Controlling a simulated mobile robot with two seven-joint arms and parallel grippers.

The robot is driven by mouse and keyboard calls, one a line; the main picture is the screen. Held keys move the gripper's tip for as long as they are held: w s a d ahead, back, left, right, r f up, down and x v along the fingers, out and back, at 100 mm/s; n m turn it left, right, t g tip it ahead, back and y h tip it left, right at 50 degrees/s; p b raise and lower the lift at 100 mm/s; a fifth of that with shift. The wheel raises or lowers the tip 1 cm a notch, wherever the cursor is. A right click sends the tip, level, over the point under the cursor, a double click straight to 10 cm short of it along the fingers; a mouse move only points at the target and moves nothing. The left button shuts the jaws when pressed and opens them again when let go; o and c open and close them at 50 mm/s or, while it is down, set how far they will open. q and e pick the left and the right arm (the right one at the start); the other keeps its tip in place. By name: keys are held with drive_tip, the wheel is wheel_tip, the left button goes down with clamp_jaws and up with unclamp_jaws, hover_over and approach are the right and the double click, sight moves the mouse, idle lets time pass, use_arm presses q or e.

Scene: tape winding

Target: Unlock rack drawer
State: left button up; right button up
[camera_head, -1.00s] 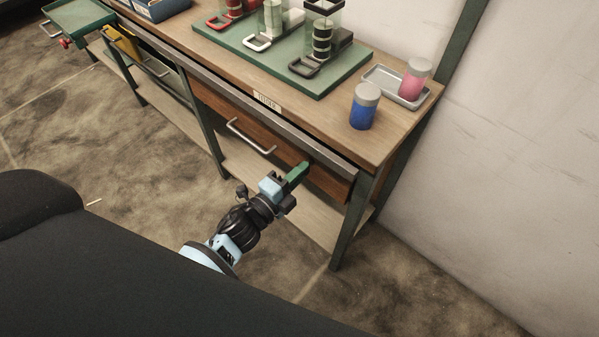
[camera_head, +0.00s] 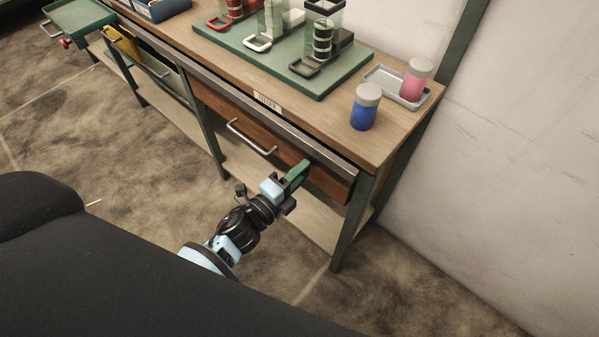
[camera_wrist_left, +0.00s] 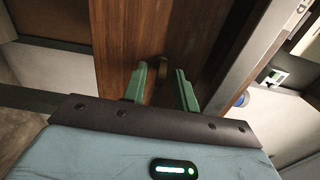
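The wooden rack drawer (camera_head: 262,145) with a silver handle (camera_head: 250,136) is closed under the workbench top. Its brown front (camera_wrist_left: 125,35) fills the upper middle of the left wrist view. My left gripper (camera_head: 298,174) is at the right end of the drawer front. The head view does not show the brass piece. My right gripper is not in view.
On the bench top, a blue jar (camera_head: 364,108) and a grey tray (camera_head: 383,74) with a pink jar (camera_head: 415,80) stand at the right. A green board (camera_head: 345,80) holds several fixtures. A bench leg (camera_head: 352,225) stands right of my gripper. A lower shelf (camera_head: 308,217) runs below.

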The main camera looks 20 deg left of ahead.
use_arm(q)
drive_tip(key=v, duration=0.8)
drive_tip(key=shift+w, duration=0.1)
idle(0.4)
